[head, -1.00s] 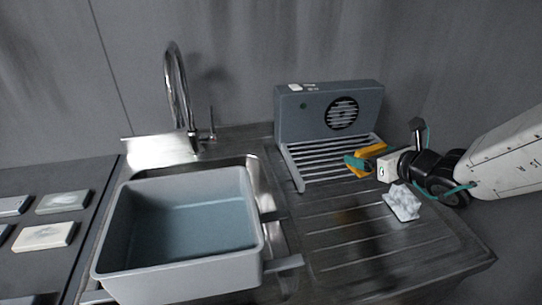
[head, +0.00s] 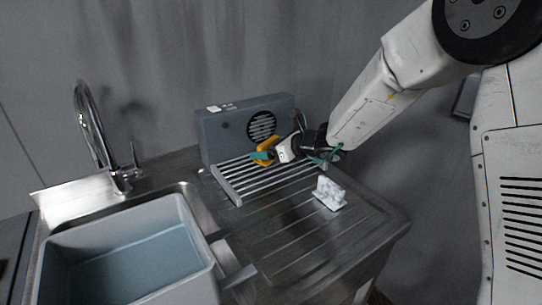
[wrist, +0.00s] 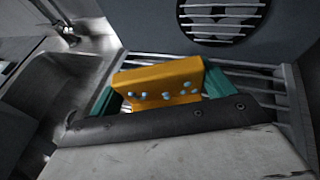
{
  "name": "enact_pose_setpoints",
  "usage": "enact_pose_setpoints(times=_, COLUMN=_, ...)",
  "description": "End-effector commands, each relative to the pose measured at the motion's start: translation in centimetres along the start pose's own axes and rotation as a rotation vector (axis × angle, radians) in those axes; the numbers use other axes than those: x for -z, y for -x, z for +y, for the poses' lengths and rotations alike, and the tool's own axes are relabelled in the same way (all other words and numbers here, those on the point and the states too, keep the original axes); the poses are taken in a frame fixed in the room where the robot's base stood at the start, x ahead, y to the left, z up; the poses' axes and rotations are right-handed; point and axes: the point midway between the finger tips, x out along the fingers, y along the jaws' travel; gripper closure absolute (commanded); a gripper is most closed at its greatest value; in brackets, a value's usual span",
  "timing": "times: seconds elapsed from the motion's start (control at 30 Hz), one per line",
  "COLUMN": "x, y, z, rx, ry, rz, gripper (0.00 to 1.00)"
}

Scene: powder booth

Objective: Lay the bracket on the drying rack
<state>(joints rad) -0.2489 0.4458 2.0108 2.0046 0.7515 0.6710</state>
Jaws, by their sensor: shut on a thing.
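The bracket (wrist: 160,82) is orange-yellow with several small holes or pale spots. In the wrist view it sits between the two teal fingers of my gripper (wrist: 158,92), which is shut on it. In the head view the bracket (head: 266,147) and my gripper (head: 262,155) are over the back part of the drying rack (head: 236,190), a set of metal bars in front of a grey fan unit. The rack's bars (wrist: 285,100) also show beside and behind the bracket in the wrist view. I cannot tell whether the bracket touches the bars.
The grey fan unit (head: 225,130) stands right behind the rack. A crumpled white object (head: 329,193) lies on the ribbed drainboard (head: 290,235) to the right. A grey basin (head: 195,225) of water and a tap (head: 90,125) are at the left.

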Motion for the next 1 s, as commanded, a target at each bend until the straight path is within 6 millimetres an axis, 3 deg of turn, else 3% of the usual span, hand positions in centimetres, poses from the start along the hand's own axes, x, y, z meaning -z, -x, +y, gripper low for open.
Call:
enact_pose_setpoints(times=0.3, x=0.4, y=-0.6, z=-2.3, rx=-0.002, ry=-0.001, rz=-0.001, gripper=0.55)
enact_pose_setpoints(times=0.5, x=3.2, y=-1.8, z=-2.1, rx=-0.003, ry=0.0, rz=0.0, gripper=0.55)
enact_pose_setpoints(times=0.87, x=3.5, y=-1.9, z=-2.1, rx=-0.002, ry=0.001, rz=-0.002, gripper=0.55)
enact_pose_setpoints(times=0.9, x=3.5, y=-1.9, z=-2.1, rx=-0.002, ry=0.001, rz=-0.001, gripper=0.13)
enact_pose_setpoints(times=0.97, x=3.5, y=-1.9, z=-2.1, rx=-0.002, ry=0.001, rz=-0.001, gripper=0.0)
enact_pose_setpoints(times=1.0, x=3.5, y=-1.9, z=-2.1, rx=-0.002, ry=0.001, rz=-0.001, gripper=0.0)
